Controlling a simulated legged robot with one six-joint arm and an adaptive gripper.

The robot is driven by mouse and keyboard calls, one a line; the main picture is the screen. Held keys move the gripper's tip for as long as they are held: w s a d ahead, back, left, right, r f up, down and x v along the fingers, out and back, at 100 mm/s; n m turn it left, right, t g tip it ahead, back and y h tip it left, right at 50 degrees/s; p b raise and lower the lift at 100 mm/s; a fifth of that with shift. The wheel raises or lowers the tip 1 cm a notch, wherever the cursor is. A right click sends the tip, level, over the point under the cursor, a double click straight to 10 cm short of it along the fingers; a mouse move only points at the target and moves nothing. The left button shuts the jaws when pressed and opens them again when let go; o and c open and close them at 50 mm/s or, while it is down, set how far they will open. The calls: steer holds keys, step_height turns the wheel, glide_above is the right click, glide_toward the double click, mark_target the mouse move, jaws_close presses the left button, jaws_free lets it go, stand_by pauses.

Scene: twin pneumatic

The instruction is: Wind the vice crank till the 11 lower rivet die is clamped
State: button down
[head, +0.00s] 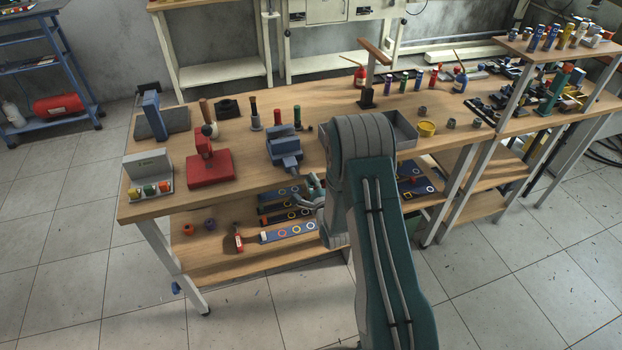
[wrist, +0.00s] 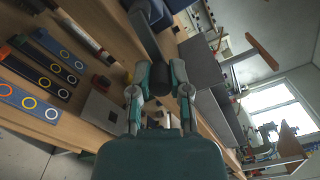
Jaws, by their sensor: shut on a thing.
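The blue vice (head: 283,145) stands near the front edge of the bench, left of my arm. Its front screw end (head: 291,168) points toward my gripper (head: 313,190), which is just in front of the bench edge. In the wrist view my gripper (wrist: 160,92) has both fingers closed around a dark cylindrical piece (wrist: 160,78), seemingly the crank handle. The blue vice body (wrist: 145,32) rises just beyond the fingers. The rest of the crank is hidden by the fingers. I cannot make out the 11 lower rivet die between the jaws.
A red press (head: 209,168) stands left of the vice. A grey open tray (head: 404,132) is to the right, behind my arm. Several blue strips with rings (head: 288,232) lie on the lower shelf. Upright handled tools (head: 254,120) stand behind the vice.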

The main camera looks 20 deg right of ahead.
steer(key=shift+a+f+m, duration=0.2)
steer(key=shift+f+m, duration=0.3)
steer(key=shift+m, duration=0.9)
steer(key=shift+a+f+m, duration=0.25)
steer(key=shift+f+m, duration=0.2)
steer(key=shift+m, duration=0.95)
steer(key=shift+a+f+m, duration=0.2)
steer(key=shift+f+m, duration=0.3)
steer(key=shift+m, duration=0.9)
steer(key=shift+s+f, duration=0.1)
steer(key=c, duration=0.6)
jaws_free()
steer(key=s, duration=1.1)
steer(key=shift+s, duration=0.4)
